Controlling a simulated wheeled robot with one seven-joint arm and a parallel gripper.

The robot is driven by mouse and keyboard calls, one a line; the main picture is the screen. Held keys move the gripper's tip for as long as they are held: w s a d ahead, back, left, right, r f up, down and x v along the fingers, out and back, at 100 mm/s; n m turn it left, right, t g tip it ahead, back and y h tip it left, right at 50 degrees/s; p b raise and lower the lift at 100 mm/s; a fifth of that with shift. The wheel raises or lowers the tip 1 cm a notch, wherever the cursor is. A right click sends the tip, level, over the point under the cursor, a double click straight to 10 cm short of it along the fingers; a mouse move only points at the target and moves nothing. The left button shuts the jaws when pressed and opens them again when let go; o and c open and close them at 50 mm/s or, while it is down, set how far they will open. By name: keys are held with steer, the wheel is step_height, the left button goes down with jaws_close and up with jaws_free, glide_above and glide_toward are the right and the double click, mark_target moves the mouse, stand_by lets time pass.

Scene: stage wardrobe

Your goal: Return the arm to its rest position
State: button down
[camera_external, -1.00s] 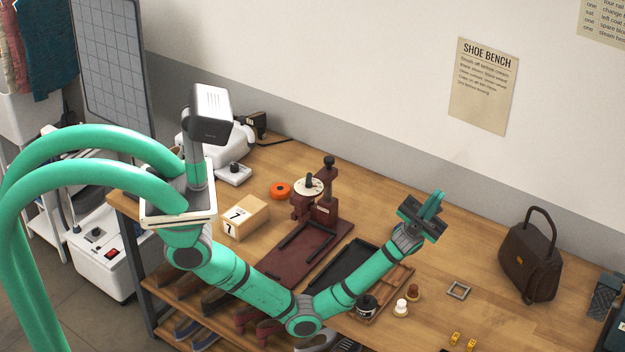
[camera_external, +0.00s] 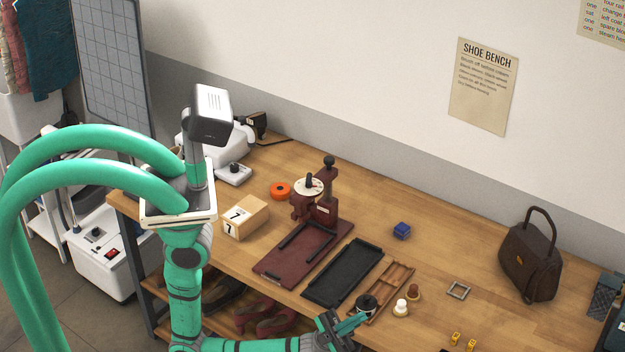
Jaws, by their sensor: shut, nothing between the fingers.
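My gripper (camera_external: 355,322) is at the bottom middle of the view, at the front edge of the wooden bench (camera_external: 455,223). Its fingers are shut and empty, just in front of a small dark jar (camera_external: 366,303). I cannot tell whether they touch it. My green arm hangs down from the shoulder on the left and bends towards the right, with its lower part cut off by the picture's bottom edge.
A maroon press (camera_external: 303,250), a black tray (camera_external: 342,272) and a wooden divided tray (camera_external: 394,284) stand near the gripper. Shoes (camera_external: 265,317) sit below the bench.

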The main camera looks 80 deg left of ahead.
steer(key=s+a+f+n+t+y, duration=0.3)
steer(key=a+f+n+y, duration=0.55)
steer(key=n+y, duration=0.25)
steer(key=s+a+f+n+g+y, duration=0.4)
steer(key=s+a+f+n, duration=0.1)
steer(key=s, duration=0.4)
steer(key=s+a+f+n+g+y, duration=0.5)
steer(key=s+a+f+n, duration=0.1)
steer(key=s+f, duration=0.3)
steer(key=shift+s+a, duration=0.8)
steer(key=shift+a, duration=0.05)
steer(key=shift+w+f, duration=0.1)
steer(key=shift+f, duration=0.05)
stand_by(0.8)
